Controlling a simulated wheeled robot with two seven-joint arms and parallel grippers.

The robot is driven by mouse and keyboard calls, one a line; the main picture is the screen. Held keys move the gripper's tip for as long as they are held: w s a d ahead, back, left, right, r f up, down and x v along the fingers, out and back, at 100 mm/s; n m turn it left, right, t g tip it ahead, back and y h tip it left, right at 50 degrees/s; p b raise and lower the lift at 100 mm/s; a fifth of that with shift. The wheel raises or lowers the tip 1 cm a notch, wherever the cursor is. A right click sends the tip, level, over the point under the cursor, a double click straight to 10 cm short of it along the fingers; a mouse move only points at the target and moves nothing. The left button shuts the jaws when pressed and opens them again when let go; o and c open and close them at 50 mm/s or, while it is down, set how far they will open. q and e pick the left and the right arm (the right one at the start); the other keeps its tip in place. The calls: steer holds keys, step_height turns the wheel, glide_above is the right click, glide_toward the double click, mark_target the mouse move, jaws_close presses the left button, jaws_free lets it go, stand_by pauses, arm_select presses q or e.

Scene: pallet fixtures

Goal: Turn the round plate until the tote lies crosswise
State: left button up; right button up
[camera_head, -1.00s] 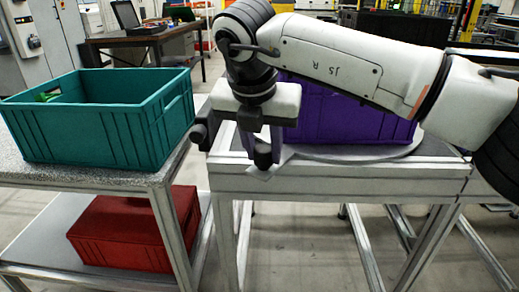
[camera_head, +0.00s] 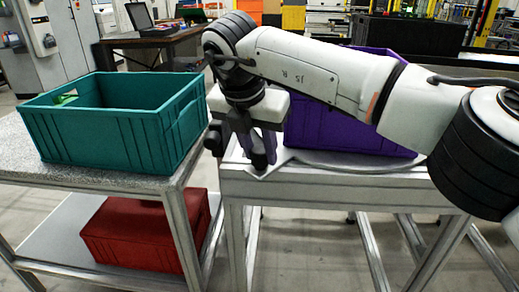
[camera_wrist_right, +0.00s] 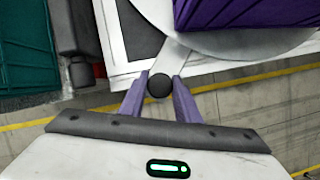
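The purple tote (camera_head: 345,130) stands on the round grey plate (camera_head: 385,165), partly hidden behind my right arm. In the right wrist view the tote (camera_wrist_right: 240,10) shows only a lower corner, on the plate (camera_wrist_right: 225,42). A pale bar (camera_wrist_right: 174,56) runs out from the plate past the table edge and ends in a black knob (camera_wrist_right: 159,86). My right gripper (camera_wrist_right: 160,78) has its two purple fingers on either side of the knob, seemingly touching it. In the head view the right gripper (camera_head: 263,150) is at the table's front left corner. My left gripper is out of view.
The plate sits on a metal-framed table (camera_head: 330,187). At left a teal tote (camera_head: 110,140) stands on a speckled cart top (camera_head: 20,160), with a red tote (camera_head: 140,235) on its lower shelf. A narrow gap separates cart and table.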

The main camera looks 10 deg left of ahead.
steer(key=o, duration=0.4)
steer(key=p+v, duration=0.1)
steer(key=v, duration=0.9)
steer(key=shift+r, duration=0.15)
steer(key=shift+s, duration=0.15)
